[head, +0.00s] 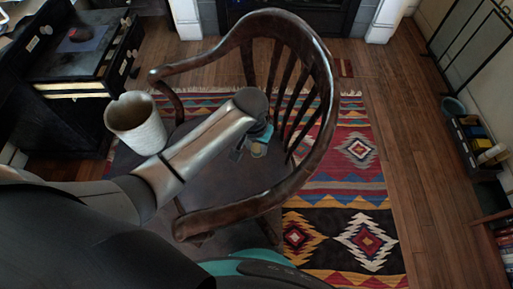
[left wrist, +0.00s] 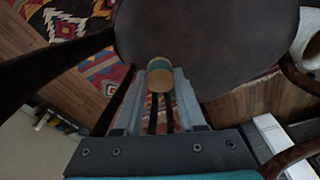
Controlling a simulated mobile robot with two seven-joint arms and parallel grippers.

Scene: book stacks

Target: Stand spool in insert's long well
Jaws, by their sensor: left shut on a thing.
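My left gripper (head: 262,137) is over the seat of a wooden armchair, its fingers partly hidden by my arm. In the left wrist view the fingers (left wrist: 160,88) are shut on a small round spool (left wrist: 159,75), tan on its end with a teal band. The spool also shows in the head view (head: 257,149), small and partly hidden. I cannot make out the insert or its long well for certain in either view. My right gripper is not in view.
The armchair's curved back (head: 325,80) surrounds the gripper on the right. A white ribbed bin (head: 136,123) stands left. A black desk (head: 75,65) is at the upper left. A dark box with colored items (head: 478,146) is at the right.

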